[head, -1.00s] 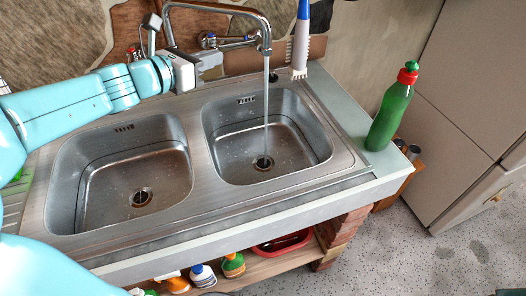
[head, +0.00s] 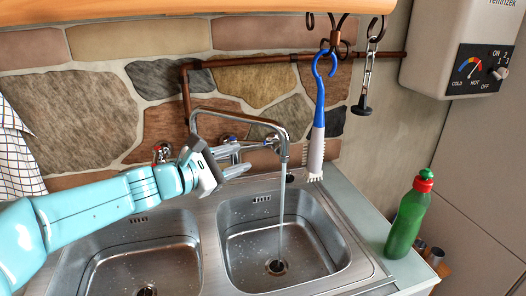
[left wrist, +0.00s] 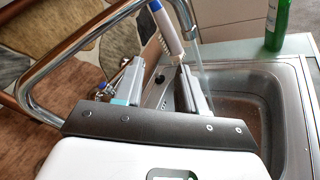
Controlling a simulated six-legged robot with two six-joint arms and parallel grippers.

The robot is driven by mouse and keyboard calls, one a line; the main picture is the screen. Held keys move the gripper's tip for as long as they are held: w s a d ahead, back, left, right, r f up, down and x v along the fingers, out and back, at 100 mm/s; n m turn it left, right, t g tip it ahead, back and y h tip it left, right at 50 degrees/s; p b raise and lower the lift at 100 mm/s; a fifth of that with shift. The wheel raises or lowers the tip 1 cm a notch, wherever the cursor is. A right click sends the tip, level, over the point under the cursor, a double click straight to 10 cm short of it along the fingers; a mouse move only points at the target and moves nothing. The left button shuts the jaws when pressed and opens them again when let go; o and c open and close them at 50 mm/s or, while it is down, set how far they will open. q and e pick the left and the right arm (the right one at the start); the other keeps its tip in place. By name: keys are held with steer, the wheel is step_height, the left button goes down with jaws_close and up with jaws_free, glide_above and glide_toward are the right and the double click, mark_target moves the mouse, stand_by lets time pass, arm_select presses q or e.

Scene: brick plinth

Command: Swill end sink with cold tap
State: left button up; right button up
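Water runs from the curved chrome tap spout (head: 245,117) in a thin stream (head: 281,225) into the right basin (head: 322,262), near its drain (head: 277,267). A blue-marked tap handle (head: 229,138) and a red-marked one (head: 162,152) sit at the wall behind. My left gripper (head: 243,161) is just in front of the blue-marked handle, left of the stream. In the left wrist view its two fingers (left wrist: 160,90) stand apart with nothing held. The left basin (head: 110,265) shows wet drops. My right gripper is out of view.
A blue-and-white brush (head: 317,140) hangs from a hook right of the spout. A chained black plug (head: 365,102) hangs beside it. A green bottle (head: 408,222) stands on the right ledge. A water heater (head: 465,45) is on the wall at upper right.

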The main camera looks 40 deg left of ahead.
arm_select(q)
steer(key=m, duration=0.3)
steer(key=m+y+p, duration=0.1)
steer(key=m+p, duration=0.4)
steer(key=p, duration=0.5)
glide_toward(255, 143)
steer(key=p+x, duration=0.5)
steer(key=x, duration=0.7)
steer(key=shift+w, duration=0.15)
steer(key=shift+d, duration=0.1)
steer(key=shift+c, duration=0.3)
steer(key=shift+w, duration=0.1)
jaws_close()
